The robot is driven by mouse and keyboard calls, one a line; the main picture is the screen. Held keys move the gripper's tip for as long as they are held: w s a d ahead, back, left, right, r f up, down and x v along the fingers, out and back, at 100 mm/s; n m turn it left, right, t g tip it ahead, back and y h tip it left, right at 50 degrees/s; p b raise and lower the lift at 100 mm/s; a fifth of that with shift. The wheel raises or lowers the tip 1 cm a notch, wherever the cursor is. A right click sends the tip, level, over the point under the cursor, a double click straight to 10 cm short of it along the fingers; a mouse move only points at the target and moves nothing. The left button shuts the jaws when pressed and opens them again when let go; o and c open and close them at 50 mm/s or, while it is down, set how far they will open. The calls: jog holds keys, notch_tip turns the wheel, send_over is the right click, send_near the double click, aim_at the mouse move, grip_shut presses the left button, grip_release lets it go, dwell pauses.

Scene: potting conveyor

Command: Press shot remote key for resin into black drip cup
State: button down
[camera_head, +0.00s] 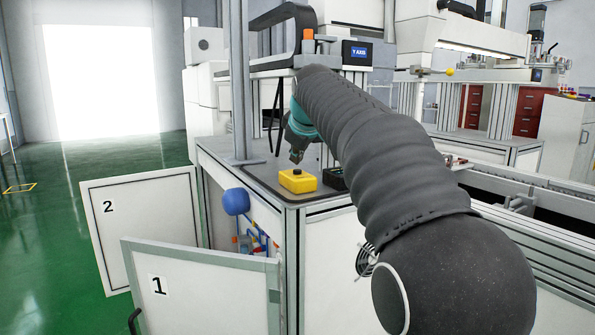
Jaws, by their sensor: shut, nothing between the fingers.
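A yellow box (297,182) with a dark round key (297,172) on top sits on the dark mat (262,180) at the corner of the workbench; it looks like the shot remote. My gripper (296,160) points down just above the yellow box, shut and empty. A small gap seems to show between the fingertips and the key, but I cannot tell the depth exactly. A black object (332,180) stands just right of the yellow box, partly hidden by my arm. I cannot tell whether it is the black drip cup. No resin shows.
Two open cabinet doors marked 2 (140,225) and 1 (200,292) stick out below the bench. A blue ball-shaped part (236,201) shows beside the opening. A metal post (239,90) rises at the bench's left. My arm hides much of the bench's right side.

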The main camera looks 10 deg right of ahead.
aim_at(297, 170)
jog(key=shift+f, duration=0.15)
jog(key=shift+f, duration=0.25)
jog(key=shift+f+b, duration=0.5)
jog(key=shift+b, duration=0.05)
dwell(0.9)
dwell(0.3)
jog(key=shift+r+p, duration=0.9)
jog(key=shift+p, duration=0.1)
notch_tip(297, 170, up, 3)
jog(key=p, duration=0.3)
jog(key=shift+r, duration=1)
